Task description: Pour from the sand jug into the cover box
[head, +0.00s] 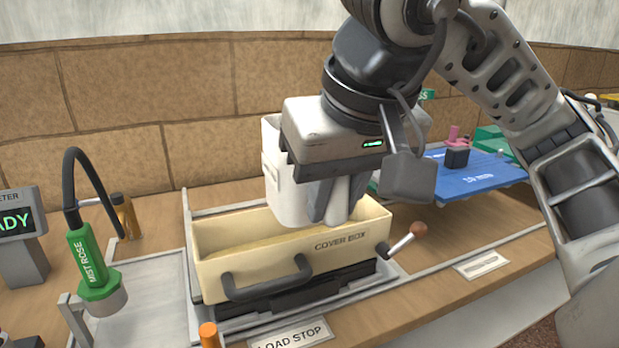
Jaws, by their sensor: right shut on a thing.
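The cream cover box (345,246) sits on a grey tray at the middle of the bench, with its dark handle facing the front. A sand-coloured layer shows inside it along the left part. My right gripper (335,205) is above the box and shut on the white sand jug (271,165). My left gripper is not in view.
A green mist rose (92,262) on a black hose stands at the left, beside a meter (18,222). A lever with a brown knob (419,229) sticks out right of the box. A blue board (475,177) lies behind at the right. A block wall closes the back.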

